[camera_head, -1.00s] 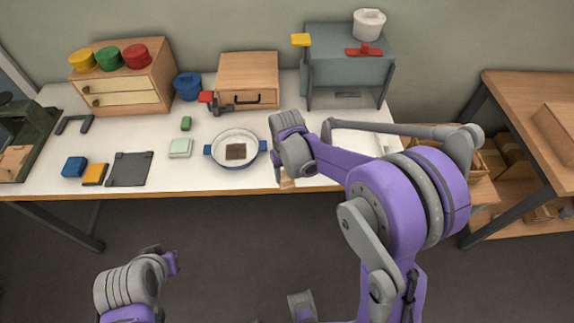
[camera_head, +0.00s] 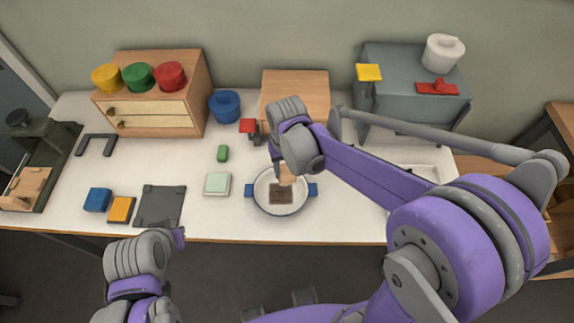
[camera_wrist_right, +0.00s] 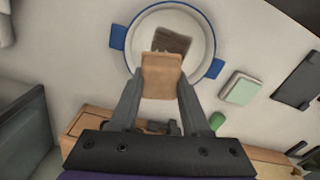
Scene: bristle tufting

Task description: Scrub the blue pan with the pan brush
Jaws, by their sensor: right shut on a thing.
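The blue pan (camera_head: 301,207) is a white-bottomed round pan with a blue rim and two blue handles, on the white table; a dark brown patch (camera_head: 281,194) shows on its bottom. My right gripper (camera_wrist_right: 160,88) is shut on the pan brush, a tan wooden block (camera_wrist_right: 161,75), at the pan's far side in the head view. In the right wrist view the brush's end overlaps the dark patch; contact with the pan cannot be told. The pan also shows there (camera_wrist_right: 133,42). My left gripper (camera_head: 178,238) is near the table's front edge; its fingers are unclear.
Left of the pan are a pale green sponge-like block (camera_head: 217,184), a green block (camera_head: 223,153) and a dark mat (camera_head: 160,206). Behind stand a blue pot (camera_head: 225,106), a wooden box (camera_head: 295,92) and a drawer cabinet (camera_head: 150,118). A grey stand (camera_head: 415,75) is at back right.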

